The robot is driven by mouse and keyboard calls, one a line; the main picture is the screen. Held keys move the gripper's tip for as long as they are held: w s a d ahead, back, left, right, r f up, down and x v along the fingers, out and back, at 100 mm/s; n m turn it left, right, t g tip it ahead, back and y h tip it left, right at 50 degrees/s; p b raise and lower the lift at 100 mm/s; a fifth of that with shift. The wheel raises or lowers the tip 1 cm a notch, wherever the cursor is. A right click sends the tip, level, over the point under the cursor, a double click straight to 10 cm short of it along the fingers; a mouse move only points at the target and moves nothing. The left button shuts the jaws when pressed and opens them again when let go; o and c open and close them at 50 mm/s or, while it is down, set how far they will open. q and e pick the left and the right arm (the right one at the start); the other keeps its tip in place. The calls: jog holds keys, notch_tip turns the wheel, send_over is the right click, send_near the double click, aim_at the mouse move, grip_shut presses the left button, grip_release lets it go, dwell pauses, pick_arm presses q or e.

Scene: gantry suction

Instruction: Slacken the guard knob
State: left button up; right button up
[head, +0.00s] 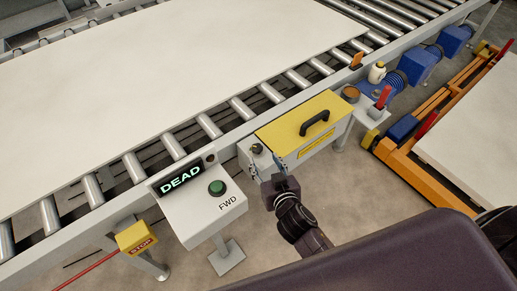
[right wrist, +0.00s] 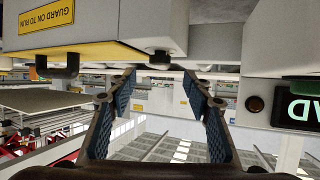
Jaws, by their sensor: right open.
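The guard is a box with a yellow lid (head: 298,121) and a black handle, on the conveyor's near side. The guard knob (head: 256,149) is a small dark knob at the box's left end. It also shows in the right wrist view (right wrist: 160,58), at top centre. My right gripper (head: 268,165) is open just in front of the knob. In the right wrist view its two blue-padded fingers (right wrist: 160,82) are apart, with the knob between and just beyond their tips. I see no contact. My left gripper is not in view.
A control box (head: 203,212) with a "DEAD" display (head: 180,179) and green FWD button (head: 216,187) stands left of the gripper. A yellow STOP box (head: 137,238) is further left. A large white sheet (head: 150,85) covers the rollers. An orange frame (head: 425,178) stands right.

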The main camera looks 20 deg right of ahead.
aim_at(257, 147)
jog(key=shift+r+p+x, duration=0.1)
jog(key=shift+p+x, duration=0.1)
jog(key=shift+x, duration=1.75)
jog(key=shift+r+p+x, duration=0.15)
jog(key=shift+x, duration=1.8)
jog(key=c, duration=1.1)
